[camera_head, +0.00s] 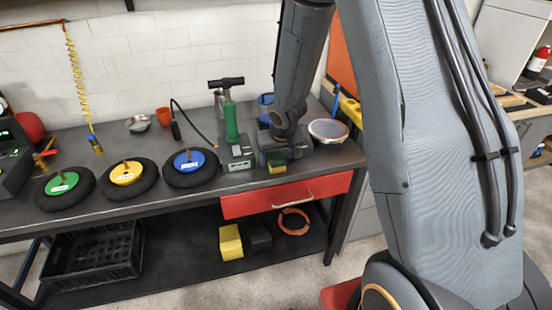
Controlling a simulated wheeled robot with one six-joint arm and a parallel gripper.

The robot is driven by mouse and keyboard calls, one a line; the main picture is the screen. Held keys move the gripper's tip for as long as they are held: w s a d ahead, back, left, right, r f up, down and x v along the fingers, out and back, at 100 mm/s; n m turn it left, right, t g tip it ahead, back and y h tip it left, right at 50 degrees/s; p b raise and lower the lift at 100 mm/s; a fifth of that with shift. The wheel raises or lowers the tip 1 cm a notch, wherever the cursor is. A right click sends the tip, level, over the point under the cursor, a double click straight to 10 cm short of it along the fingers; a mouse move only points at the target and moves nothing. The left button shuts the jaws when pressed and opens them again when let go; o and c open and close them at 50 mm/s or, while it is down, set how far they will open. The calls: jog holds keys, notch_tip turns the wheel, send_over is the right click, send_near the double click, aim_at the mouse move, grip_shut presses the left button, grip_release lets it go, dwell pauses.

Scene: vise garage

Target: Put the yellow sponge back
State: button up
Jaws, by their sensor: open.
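A small yellow and dark green block (277,167), which looks like the sponge, is at the front right of the workbench, above the red drawer. My gripper (274,153) is right at it, with its dark body just behind and above the block. The gripper is open, though its fingers are small and hard to make out. I cannot tell whether the fingers touch the block or stand around it. The gripper and wrist hide the bench surface behind the block.
A green pump (231,122) stands close left of the gripper, and a metal bowl (328,131) close right. The red drawer (285,196) is below the bench edge. A larger yellow block (231,242) lies on the lower shelf. Round black discs (192,178) line the bench's left side.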

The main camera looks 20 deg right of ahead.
jog(key=shift+r, duration=0.15)
jog(key=s+d+f+p+v, duration=0.15)
jog(key=p+v, duration=0.35)
jog(key=v, duration=0.6)
jog(key=s+p+v, duration=0.3)
jog(key=p+v, duration=0.2)
jog(key=v, duration=0.6)
jog(key=s+a+r+g, duration=0.1)
jog(key=s+r, duration=0.3)
jog(key=s, duration=0.8)
jog(key=shift+a+r+g, duration=0.2)
jog(key=shift+r+g, duration=0.1)
jog(key=shift+g, duration=0.2)
jog(key=shift+w+f, duration=0.1)
